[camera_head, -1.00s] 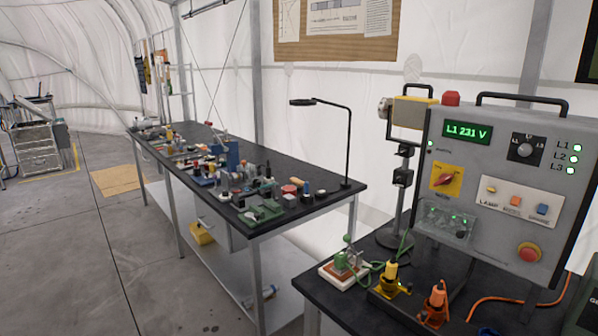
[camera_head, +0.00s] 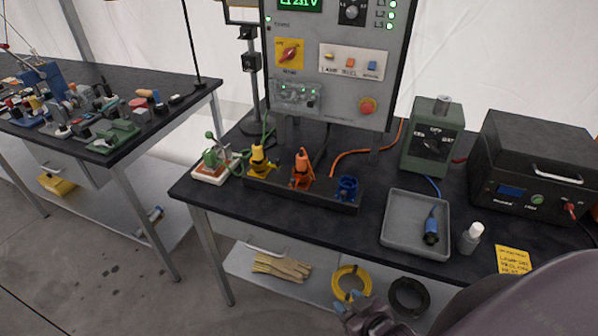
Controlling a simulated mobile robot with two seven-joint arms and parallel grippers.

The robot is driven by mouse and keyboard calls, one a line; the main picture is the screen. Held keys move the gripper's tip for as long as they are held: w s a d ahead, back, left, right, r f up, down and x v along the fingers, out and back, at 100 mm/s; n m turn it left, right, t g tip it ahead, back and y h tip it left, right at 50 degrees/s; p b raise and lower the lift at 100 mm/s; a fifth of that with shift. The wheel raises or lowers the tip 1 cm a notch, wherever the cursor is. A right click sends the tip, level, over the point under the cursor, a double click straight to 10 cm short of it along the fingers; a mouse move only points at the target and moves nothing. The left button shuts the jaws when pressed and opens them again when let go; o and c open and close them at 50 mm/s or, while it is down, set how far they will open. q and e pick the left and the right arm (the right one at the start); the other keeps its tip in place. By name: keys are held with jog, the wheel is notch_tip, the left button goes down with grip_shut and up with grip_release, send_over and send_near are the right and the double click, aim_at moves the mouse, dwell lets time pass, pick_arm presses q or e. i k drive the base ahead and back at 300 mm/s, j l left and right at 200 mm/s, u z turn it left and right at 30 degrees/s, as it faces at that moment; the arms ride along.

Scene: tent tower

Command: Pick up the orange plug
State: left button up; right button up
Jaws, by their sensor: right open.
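The orange plug (camera_head: 301,162) stands upright in an orange socket (camera_head: 302,182), the middle one of a dark socket strip on the bench. A yellow plug (camera_head: 257,156) stands in the yellow socket to its left. An empty-looking blue socket (camera_head: 347,188) is to its right. My right gripper (camera_head: 352,304) is at the bottom of the head view, low in front of the bench and well apart from the orange plug. It is open, and its fingers are small and partly unclear. My left gripper is not in view.
A grey tray (camera_head: 396,238) holds a blue plug (camera_head: 431,228), with a white bottle (camera_head: 471,237) beside it. The control panel (camera_head: 340,95) rises behind the sockets. A green box (camera_head: 432,137) and a dark power unit (camera_head: 530,160) stand at right. The bench's front edge lies between gripper and sockets.

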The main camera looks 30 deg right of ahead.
aim_at(301, 159)
jog(key=z, duration=1.25)
